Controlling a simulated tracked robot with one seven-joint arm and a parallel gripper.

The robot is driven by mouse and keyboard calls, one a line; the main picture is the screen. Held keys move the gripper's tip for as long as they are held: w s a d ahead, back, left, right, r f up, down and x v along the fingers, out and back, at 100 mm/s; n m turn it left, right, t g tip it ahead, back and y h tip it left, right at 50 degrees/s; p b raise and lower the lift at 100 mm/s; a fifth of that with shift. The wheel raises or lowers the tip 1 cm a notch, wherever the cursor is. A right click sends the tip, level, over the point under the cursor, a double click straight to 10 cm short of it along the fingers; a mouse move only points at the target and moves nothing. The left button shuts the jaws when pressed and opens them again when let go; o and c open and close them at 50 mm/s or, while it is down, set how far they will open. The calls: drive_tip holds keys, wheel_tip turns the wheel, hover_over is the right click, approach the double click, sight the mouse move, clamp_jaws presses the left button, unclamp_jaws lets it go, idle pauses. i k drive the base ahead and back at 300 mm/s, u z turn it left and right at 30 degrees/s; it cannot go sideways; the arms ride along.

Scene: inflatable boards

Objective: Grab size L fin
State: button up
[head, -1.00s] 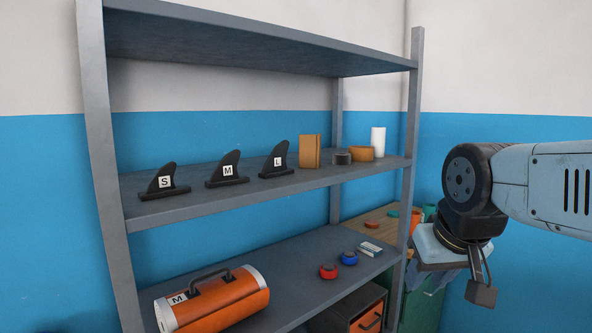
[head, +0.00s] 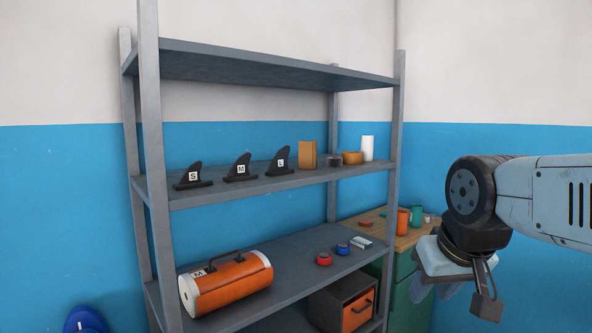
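The size L fin (head: 283,161) is black with a white L label and stands on the middle shelf (head: 237,191), right of the M fin (head: 241,169) and the S fin (head: 193,177). My gripper (head: 452,285) hangs at the lower right, outside the rack and well apart from the fins. Its fingers are small and partly hidden behind the wrist, so I cannot tell whether they are open.
Right of the L fin stand a brown box (head: 308,155), a dark roll (head: 334,160), a tan roll (head: 352,158) and a white cylinder (head: 367,148). A rack post (head: 153,180) rises at the front left.

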sight(279, 165)
drive_tip(key=u, duration=0.2)
drive_tip(key=i, duration=0.85)
drive_tip(key=z, duration=0.1)
